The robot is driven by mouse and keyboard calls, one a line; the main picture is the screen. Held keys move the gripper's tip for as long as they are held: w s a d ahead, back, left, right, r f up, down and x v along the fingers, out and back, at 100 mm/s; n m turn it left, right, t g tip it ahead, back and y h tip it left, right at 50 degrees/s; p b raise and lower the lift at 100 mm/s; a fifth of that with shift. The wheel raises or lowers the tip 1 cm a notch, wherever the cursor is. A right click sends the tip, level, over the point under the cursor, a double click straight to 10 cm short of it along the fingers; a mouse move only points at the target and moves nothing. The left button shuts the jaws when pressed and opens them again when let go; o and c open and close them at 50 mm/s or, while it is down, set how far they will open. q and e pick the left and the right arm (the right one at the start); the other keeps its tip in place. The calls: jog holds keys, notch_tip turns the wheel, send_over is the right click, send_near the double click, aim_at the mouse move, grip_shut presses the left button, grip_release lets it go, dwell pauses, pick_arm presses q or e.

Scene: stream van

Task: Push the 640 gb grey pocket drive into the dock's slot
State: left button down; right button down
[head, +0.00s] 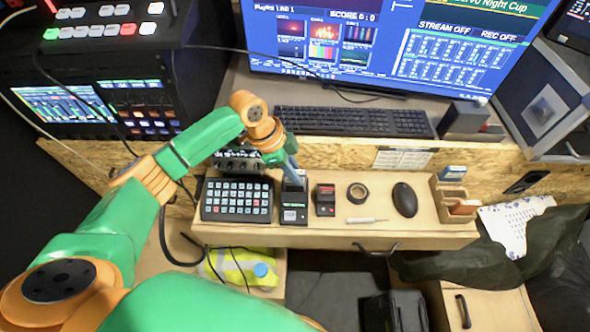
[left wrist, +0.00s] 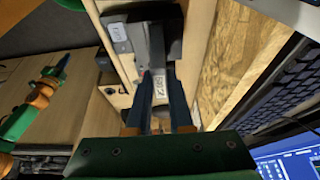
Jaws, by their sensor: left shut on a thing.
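The black dock (head: 294,210) stands on the wooden shelf, right of the button panel, with a white label on its front. My left gripper (head: 292,174) is over the back of the dock, pointing down. In the left wrist view its two blue fingers (left wrist: 162,95) are shut on the grey drive (left wrist: 158,86), whose pale label shows between them. The dock (left wrist: 125,38) lies just beyond the fingertips. Fingers and drive hide the slot, so I cannot tell how deep the drive sits. My right gripper (left wrist: 61,66) shows small at the left of the wrist view; its opening is unclear.
A button panel (head: 237,200) stands close left of the dock. A small black and red device (head: 325,199), a tape roll (head: 357,191), a mouse (head: 405,199) and a wooden holder (head: 452,198) are to its right. The keyboard (head: 352,121) lies behind, on the desk.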

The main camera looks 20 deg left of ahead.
pick_arm(q)
jog(key=shift+f+b, duration=0.9)
jog(key=shift+f, duration=0.6)
jog(key=c, duration=0.7)
grip_release()
jog(key=shift+c, duration=0.2)
jog(key=b+v, duration=0.1)
jog(key=v, duration=0.6)
jog(key=shift+s, duration=0.1)
